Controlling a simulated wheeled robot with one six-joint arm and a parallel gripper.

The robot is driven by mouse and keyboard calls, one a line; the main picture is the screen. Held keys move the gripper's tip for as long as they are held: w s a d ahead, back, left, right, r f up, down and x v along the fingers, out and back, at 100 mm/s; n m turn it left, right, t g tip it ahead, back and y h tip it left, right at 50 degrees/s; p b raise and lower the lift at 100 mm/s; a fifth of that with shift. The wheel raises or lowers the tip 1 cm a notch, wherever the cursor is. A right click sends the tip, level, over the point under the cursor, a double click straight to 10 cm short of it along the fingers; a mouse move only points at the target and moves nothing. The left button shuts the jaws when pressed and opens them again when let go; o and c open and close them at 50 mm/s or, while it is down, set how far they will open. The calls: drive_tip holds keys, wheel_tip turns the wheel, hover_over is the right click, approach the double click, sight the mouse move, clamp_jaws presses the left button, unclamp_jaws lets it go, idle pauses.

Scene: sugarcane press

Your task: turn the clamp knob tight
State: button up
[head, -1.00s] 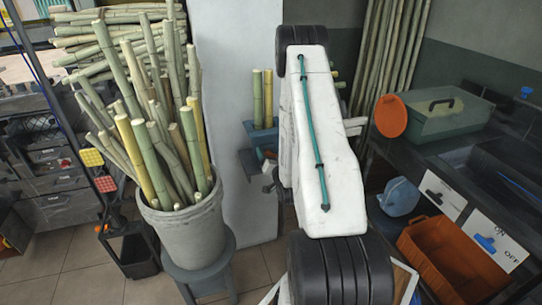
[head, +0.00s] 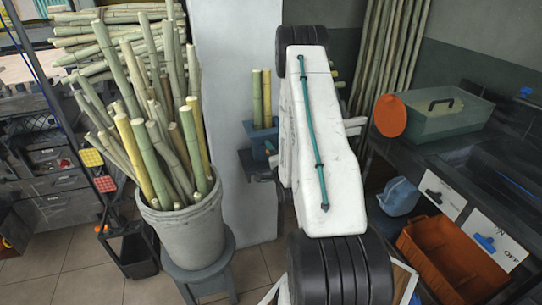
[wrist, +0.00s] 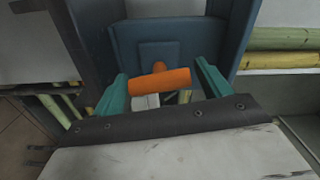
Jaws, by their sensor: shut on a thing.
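In the wrist view, the clamp knob is an orange bar (wrist: 160,82) on a short orange stem, in front of a blue-grey clamp frame (wrist: 125,42). The bar lies nearly level, its right end slightly higher. The green fingers of my gripper (wrist: 160,85) stand at its two ends, shut on it. In the head view my white arm covers the gripper and the knob. Only a blue part of the press (head: 263,140) shows left of the arm, with two cane pieces (head: 262,98) standing upright above it.
A grey bucket (head: 182,238) full of cane stands on a stool at the left. An orange bin (head: 450,262) and a blue jug (head: 399,196) are below. A pale pillar (head: 238,60) stands behind.

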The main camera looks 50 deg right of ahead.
drive_tip(key=shift+s+m, duration=0.1)
drive_tip(key=shift+m, duration=0.9)
drive_tip(key=o, duration=0.9)
drive_tip(key=shift+f, duration=0.1)
